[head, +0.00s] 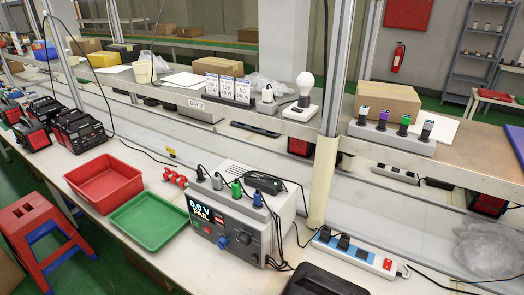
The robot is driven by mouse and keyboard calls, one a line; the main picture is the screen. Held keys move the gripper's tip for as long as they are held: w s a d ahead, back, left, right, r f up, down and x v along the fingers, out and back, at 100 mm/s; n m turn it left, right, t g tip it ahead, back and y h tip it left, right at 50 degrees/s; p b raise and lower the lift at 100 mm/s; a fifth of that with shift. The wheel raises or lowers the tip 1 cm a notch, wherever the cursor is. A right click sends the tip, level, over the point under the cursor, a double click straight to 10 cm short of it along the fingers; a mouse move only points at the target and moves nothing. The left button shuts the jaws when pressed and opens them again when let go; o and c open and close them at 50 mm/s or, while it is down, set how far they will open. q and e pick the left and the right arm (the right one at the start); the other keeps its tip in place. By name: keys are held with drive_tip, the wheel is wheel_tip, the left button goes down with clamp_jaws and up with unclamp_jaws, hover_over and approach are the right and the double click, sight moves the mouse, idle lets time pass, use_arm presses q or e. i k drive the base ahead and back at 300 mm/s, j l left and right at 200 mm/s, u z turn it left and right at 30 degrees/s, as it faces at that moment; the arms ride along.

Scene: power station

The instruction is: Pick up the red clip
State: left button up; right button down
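A small red item (175,178), which looks like the red clip, lies on the white bench between the red tray and the power supply unit. It is small, and its exact shape is hard to tell. The power supply unit (266,236) has a lit display and black, grey, green and blue plugs or clips on its top. Neither of my grippers is in view.
A red tray (104,183) and a green tray (148,222) sit left of the unit. A power strip (355,254) lies to its right. A dark object (322,281) shows at the bottom edge. A post (322,180) stands behind the unit. Cables cross the bench.

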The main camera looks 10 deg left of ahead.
sight(184, 179)
drive_tip(key=i+j+u, duration=0.1)
drive_tip(key=j, duration=0.2)
drive_tip(key=j+u, duration=0.1)
drive_tip(key=j, duration=0.25)
drive_tip(key=i+j+u, duration=0.1)
drive_tip(key=j, duration=0.2)
drive_tip(key=z, duration=1.4)
drive_tip(key=u, duration=1.8)
drive_tip(key=z, duration=0.4)
drive_tip(key=j+z, duration=0.6)
drive_tip(key=z, duration=0.2)
drive_tip(key=j+z, duration=0.65)
drive_tip(key=z, duration=0.2)
drive_tip(key=k+j+z, duration=0.15)
drive_tip(key=z, duration=0.25)
drive_tip(key=j, duration=0.1)
